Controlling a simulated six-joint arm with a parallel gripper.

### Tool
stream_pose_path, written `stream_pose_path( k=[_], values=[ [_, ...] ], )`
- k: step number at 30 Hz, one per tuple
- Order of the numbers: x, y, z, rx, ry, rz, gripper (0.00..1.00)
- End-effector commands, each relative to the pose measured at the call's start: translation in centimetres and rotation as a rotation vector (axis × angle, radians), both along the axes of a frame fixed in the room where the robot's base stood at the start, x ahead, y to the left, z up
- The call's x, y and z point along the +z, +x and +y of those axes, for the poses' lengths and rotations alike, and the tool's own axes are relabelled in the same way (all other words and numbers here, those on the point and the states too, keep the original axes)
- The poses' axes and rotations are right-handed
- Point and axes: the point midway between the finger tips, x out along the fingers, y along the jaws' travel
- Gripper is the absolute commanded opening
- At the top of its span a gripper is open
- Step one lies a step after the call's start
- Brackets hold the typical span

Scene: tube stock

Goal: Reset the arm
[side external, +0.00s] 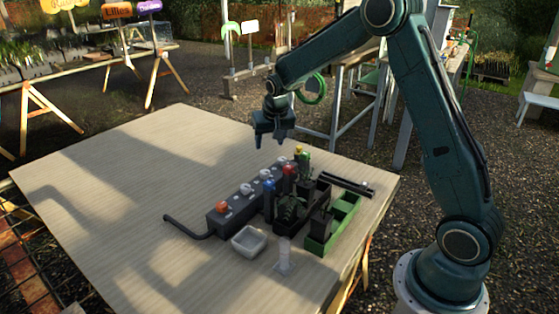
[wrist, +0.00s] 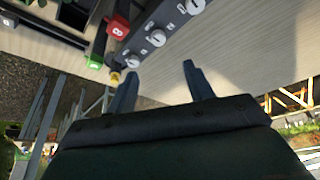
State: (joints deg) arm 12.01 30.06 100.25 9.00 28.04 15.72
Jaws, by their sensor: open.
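My gripper (side external: 272,140) hangs in the air above the far part of the table, its fingers pointing down. Its two fingers also show in the wrist view (wrist: 160,85), spread apart with nothing between them. A dark grey block with several numbered dials (side external: 244,205) stands on the table below and nearer the camera. In the wrist view the dial block (wrist: 158,36) lies beyond the fingertips. My gripper is apart from everything on the table.
Beside the block stand tubes with blue (side external: 269,186), red (side external: 289,170) and yellow caps, a dark tray and a green tray (side external: 316,244). A white dish (side external: 249,240) and a clear stand (side external: 284,262) are nearer the front. The wooden table (side external: 120,190) is clear on the left.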

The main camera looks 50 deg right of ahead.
Motion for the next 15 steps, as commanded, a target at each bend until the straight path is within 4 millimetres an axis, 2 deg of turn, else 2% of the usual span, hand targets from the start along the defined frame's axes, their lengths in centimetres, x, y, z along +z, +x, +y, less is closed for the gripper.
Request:
stream_pose_path(
  k=[8, 15],
  values=[
    [5.3, -3.5, 2.8, 0.074, 0.002, -0.017, 0.52],
    [9.7, -7.8, 5.6, 0.155, 0.004, -0.031, 0.52]
  ],
)
